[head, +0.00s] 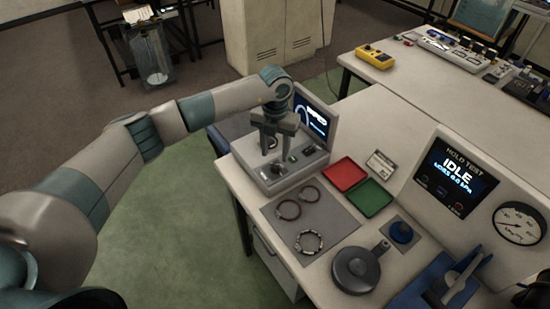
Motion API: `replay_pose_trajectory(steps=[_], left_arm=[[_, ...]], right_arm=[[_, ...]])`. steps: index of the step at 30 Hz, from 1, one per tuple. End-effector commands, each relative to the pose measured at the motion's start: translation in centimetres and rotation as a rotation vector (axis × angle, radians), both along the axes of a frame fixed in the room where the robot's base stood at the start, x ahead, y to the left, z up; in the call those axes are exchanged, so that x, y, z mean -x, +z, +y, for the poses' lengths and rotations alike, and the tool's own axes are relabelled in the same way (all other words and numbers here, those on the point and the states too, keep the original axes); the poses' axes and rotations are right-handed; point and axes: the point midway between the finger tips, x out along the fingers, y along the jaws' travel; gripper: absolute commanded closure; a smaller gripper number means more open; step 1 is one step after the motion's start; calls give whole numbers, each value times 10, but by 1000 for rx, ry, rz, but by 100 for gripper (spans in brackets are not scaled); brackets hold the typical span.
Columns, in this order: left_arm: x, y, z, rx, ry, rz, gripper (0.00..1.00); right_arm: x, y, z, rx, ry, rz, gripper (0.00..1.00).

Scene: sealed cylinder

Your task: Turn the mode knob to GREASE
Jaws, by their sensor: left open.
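A grey box-shaped device (262,178) with a lit screen (311,119) stands at the far left end of the workbench. Its top panel carries several small dark knobs or fittings, including a dark round one (278,169) near the front and another (309,150) to the right. Their labels are too small to read, so I cannot tell which is the mode knob or where it points. My left gripper (276,153) is open and points down over the panel, its fingers apart. It hides part of the panel, and I cannot tell whether it touches a knob. My right gripper is out of view.
A grey mat (335,212) with several ring-shaped parts lies in front of the device. A red tray (345,173) and green tray (370,198) are beside it. A dark round lidded object (355,270), a blue fixture (432,287) and a gauge (519,223) stand nearer right.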

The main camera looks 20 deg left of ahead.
Motion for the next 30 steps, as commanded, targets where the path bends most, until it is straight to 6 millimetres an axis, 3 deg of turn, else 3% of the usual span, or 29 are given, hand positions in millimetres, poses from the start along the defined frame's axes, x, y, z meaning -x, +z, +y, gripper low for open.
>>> replay_pose_trajectory(steps=[10,23,24,29,30], left_arm=[[1,-47,0,0,0,3,58],[0,-56,0,-1,0,0,58],[0,-56,0,-1,0,0,61],[0,-56,0,-1,0,0,99],[0,-56,0,-1,0,0,100]], right_arm=[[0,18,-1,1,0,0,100],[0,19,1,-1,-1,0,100],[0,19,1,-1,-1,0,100],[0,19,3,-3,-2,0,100],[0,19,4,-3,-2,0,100]])
